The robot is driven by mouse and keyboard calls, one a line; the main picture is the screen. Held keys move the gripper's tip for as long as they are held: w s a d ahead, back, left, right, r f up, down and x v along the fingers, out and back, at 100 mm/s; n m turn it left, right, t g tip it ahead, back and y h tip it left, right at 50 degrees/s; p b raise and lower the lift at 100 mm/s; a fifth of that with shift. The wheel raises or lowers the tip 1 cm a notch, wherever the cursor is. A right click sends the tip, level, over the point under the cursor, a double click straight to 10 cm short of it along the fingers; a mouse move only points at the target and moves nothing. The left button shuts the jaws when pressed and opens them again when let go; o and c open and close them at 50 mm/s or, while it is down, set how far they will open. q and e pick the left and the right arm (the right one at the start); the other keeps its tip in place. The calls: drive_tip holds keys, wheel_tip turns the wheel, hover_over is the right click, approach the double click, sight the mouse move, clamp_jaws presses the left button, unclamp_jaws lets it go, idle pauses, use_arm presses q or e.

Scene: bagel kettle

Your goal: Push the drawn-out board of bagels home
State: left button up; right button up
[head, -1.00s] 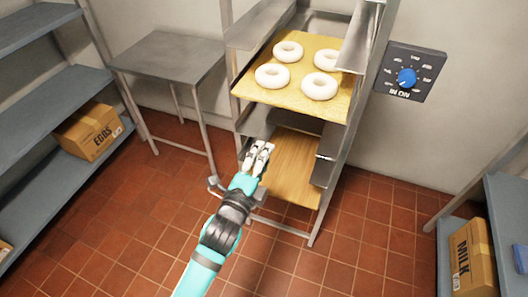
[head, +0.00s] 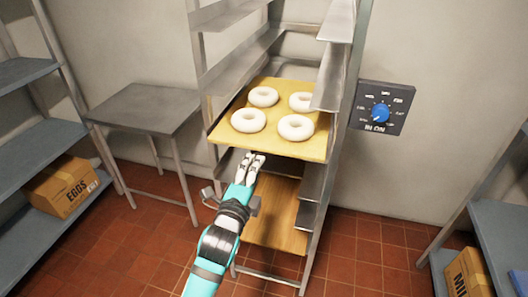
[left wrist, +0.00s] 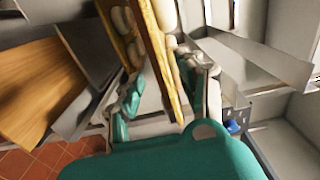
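The drawn-out board (head: 276,133) is yellowish, sits in the metal rack and juts out at its front. Several white ring bagels (head: 296,127) lie on it. My left gripper (head: 252,158) is just in front of and below the board's front edge, in line with its left half. In the left wrist view its fingers (left wrist: 160,85) stand apart, and the board's edge (left wrist: 163,75) shows as a yellow strip between them. I cannot tell whether they touch the board. The gripper holds nothing. My right gripper is in neither view.
A lower wooden board (head: 274,220) lies in the rack (head: 312,190). Metal ledges (head: 335,80) flank the bagels. A steel table (head: 145,108) stands left. A blue dial (head: 380,113) is on the wall at right. Shelves with boxes stand at both sides; the floor in front is open.

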sight(263, 151)
use_arm(q)
drive_tip(key=b+x, duration=0.2)
drive_tip(key=x, duration=0.6)
drive_tip(key=shift+w+d+f, duration=0.15)
drive_tip(key=shift+w, duration=0.2)
drive_tip(key=shift+w+d, duration=0.1)
drive_tip(key=shift+w, duration=0.35)
clamp_jaws()
